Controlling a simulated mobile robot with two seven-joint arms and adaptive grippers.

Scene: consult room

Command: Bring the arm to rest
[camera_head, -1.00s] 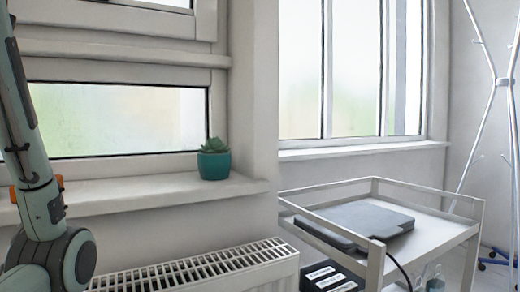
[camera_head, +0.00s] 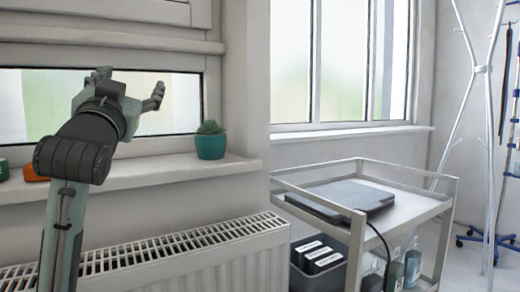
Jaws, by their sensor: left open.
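My left arm comes up from the lower left in the head view. My left gripper (camera_head: 130,92) is raised in front of the left window, to the left of and above the potted plant. Its two fingers are spread apart, and I see nothing between them. The gripper is apart from the plant. My right gripper is not in view.
A succulent in a teal pot (camera_head: 210,146) stands on the window sill (camera_head: 140,175), near its right end. An orange item (camera_head: 34,173) is on the sill at left. Below is a radiator (camera_head: 150,262). A trolley (camera_head: 415,207) carrying a flat grey device (camera_head: 348,198) stands at right.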

